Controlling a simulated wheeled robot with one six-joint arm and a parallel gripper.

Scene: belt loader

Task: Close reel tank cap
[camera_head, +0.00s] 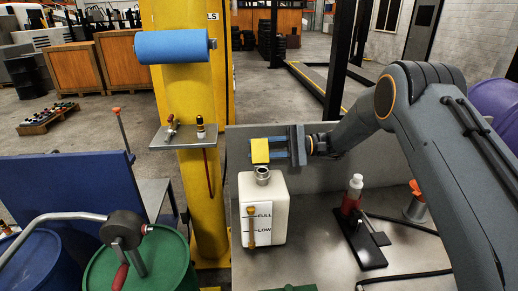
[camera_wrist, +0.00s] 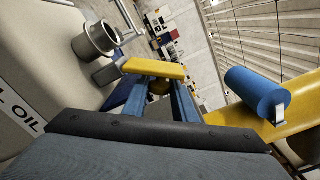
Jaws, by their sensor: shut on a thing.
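The reel tank (camera_head: 274,203) is a white box with FULL and LOW marks, standing on the grey bench. Its round metal neck (camera_head: 262,174) is uncovered on top; in the wrist view the neck (camera_wrist: 98,38) shows as an open grey cylinder at upper left. My gripper (camera_head: 274,151) has blue fingers and is shut on a flat yellow cap (camera_head: 260,151). The cap (camera_wrist: 154,68) lies across the fingertips in the wrist view, with a rounded part between the fingers. My gripper and the cap are above the neck, apart from it. The cap's far side is hidden.
A yellow post (camera_head: 205,205) with a small shelf (camera_head: 184,137) and a blue roll (camera_head: 172,47) stands left of the tank. A bottle with red liquid (camera_head: 353,194) stands on the bench at right. A green drum (camera_head: 172,262) with a crank pump is at front left.

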